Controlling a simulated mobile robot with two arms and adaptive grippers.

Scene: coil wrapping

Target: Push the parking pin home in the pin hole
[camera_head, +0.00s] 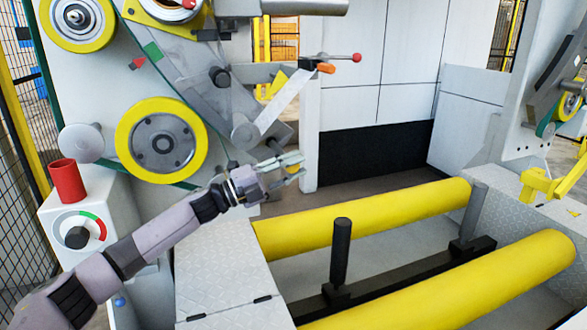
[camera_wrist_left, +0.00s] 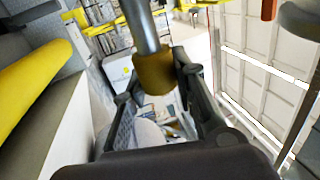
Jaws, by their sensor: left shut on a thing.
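My left gripper (camera_head: 292,165) reaches in from the left in the head view, beyond the diamond-plate step and in front of the machine's lower rollers. In the left wrist view its fingers (camera_wrist_left: 158,88) are shut on a mustard-yellow knob (camera_wrist_left: 155,72). A grey metal shaft (camera_wrist_left: 140,25) runs from the knob to the top edge of that view. This looks like the parking pin; its far end is out of view. I cannot make out the pin hole in either view. My right gripper is in neither view.
Two yellow rollers (camera_head: 380,215) lie at the front right, with a black upright post (camera_head: 340,250) on a dark bar between them. A control box with a red cylinder (camera_head: 67,180) stands at left. A lever with a red ball (camera_head: 357,57) sticks out above the gripper.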

